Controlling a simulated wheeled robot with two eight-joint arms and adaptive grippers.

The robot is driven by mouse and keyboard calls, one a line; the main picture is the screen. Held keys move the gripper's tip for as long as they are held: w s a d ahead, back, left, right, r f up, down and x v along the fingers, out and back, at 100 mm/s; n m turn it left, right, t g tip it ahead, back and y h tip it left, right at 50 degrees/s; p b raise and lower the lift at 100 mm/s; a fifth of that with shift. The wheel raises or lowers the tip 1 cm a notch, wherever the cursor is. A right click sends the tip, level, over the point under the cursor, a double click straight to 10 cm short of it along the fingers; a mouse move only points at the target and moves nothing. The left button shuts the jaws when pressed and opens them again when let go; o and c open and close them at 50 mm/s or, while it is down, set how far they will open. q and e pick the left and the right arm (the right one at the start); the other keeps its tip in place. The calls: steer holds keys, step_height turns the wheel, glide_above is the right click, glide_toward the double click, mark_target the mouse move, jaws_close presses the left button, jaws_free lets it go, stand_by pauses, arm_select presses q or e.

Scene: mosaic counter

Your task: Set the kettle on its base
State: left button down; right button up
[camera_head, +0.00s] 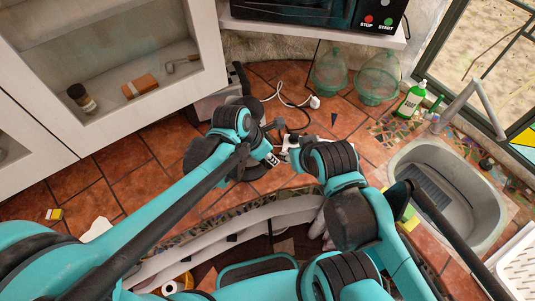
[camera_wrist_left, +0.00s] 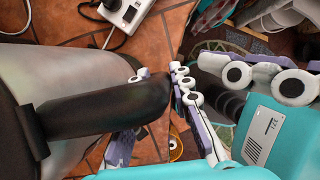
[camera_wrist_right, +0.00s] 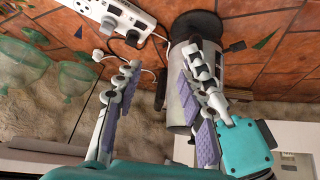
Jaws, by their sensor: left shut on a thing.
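The kettle shows in the left wrist view as a pale grey metal body (camera_wrist_left: 75,75) with a thick black handle (camera_wrist_left: 110,108). My left gripper (camera_wrist_left: 165,88) is shut on that handle, with fingers on either side of it. In the head view my left gripper (camera_head: 270,157) is over the counter's middle and my arm hides most of the kettle. My right gripper (camera_wrist_right: 155,95) is open, its fingers wide apart; one finger overlaps the grey cylindrical body (camera_wrist_right: 182,103) in view, and I cannot tell whether they touch. A dark round disc (camera_head: 258,171), possibly the base, shows under the grippers.
A white power strip (camera_wrist_right: 115,14) with a black plug and cables lies on the tiled counter. Green glass vessels (camera_head: 377,80) and a green bottle (camera_head: 411,100) stand at the back right. The sink (camera_head: 450,195) is at the right.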

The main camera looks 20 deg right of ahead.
mark_target(266, 164)
arm_select(q)
steer(key=shift+f+b, duration=1.75)
steer(key=shift+f, duration=0.7)
steer(key=shift+f+b, duration=0.6)
steer(key=c, duration=1.6)
jaws_free()
steer(key=shift+c, duration=0.2)
steer(key=p+v, duration=0.8)
steer(key=v, duration=0.3)
steer(key=shift+p, duration=0.4)
steer(key=shift+s, duration=0.1)
steer(key=s+a+f+m+t+y+b, duration=0.1)
steer(key=a+f+m+t+b, duration=0.1)
steer(key=a+m+b, duration=0.3)
steer(key=s+a+f+m+t+y+b, duration=0.1)
steer(key=a+f+m+b, duration=0.4)
steer(key=a+m, duration=0.5)
steer(key=s+a+f+m+t+y+b, duration=0.1)
steer(key=a+f+m+t+y+b, duration=0.1)
steer(key=a+m+b, duration=0.5)
steer(key=a+f, duration=0.1)
steer(key=a, duration=0.2)
steer(key=shift+s+a+f+m+t, duration=0.2)
steer(key=shift+a+f+m+t, duration=0.1)
steer(key=shift+a+f+t, duration=0.1)
